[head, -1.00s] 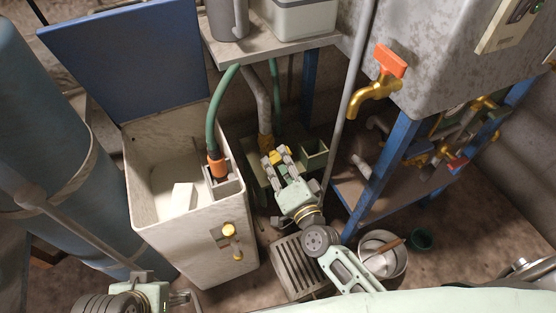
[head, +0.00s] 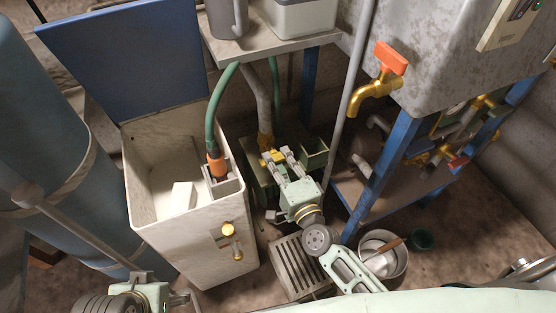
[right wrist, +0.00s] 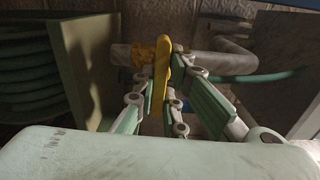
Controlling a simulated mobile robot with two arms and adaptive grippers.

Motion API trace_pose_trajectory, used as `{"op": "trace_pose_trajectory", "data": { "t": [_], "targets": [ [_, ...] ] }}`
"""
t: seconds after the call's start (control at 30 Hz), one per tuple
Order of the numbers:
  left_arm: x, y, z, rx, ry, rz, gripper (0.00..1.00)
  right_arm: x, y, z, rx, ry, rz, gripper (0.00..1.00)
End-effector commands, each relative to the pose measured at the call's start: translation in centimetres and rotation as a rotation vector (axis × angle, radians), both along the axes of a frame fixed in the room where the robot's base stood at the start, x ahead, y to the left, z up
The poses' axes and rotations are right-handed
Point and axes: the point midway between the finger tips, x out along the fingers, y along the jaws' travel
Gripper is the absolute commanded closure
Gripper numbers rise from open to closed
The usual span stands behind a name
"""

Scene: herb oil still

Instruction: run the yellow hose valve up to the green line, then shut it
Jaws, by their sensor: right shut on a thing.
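In the right wrist view the yellow lever (right wrist: 160,78) stands upright between the two fingers, in front of a yellow-brown fitting (right wrist: 140,58). I cannot make out a green line or a water level. My left gripper (head: 180,299) is at the lower left, partly cut off, away from the bin; its jaws are unclear.
A green hose (head: 213,112) with an orange end (head: 217,166) hangs into the bin. An orange-handled tap (head: 390,60) juts from the tank at right.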

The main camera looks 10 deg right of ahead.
Motion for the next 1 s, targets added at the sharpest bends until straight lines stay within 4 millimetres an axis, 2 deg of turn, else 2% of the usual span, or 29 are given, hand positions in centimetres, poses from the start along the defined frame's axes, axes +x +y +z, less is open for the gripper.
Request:
{"op": "trace_pose_trajectory", "data": {
  "t": [0.33, 0.37, 0.57, 0.87, 1.0],
  "targets": [
    [0.0, 0.0, 0.0, 0.000, 0.000, 0.000, 0.36, -0.1, 0.0, -0.2, 0.012, 0.006, -0.001, 1.00],
    [0.0, 0.0, 0.0, 0.000, 0.000, 0.000, 0.36, -0.1, 0.0, -0.2, 0.012, 0.006, -0.001, 0.87],
    [0.0, 0.0, 0.0, 0.000, 0.000, 0.000, 0.36, -0.1, 0.0, -0.1, 0.009, 0.005, -0.001, 0.71],
    [0.0, 0.1, 0.0, 0.002, 0.001, -0.002, 0.36, -0.1, 0.0, -0.1, 0.006, 0.003, 0.000, 0.71],
    [0.0, 0.0, 0.0, 0.001, 0.001, -0.001, 0.36, -1.4, -0.3, -0.2, 0.005, 0.004, 0.000, 0.71]
  ]
}}
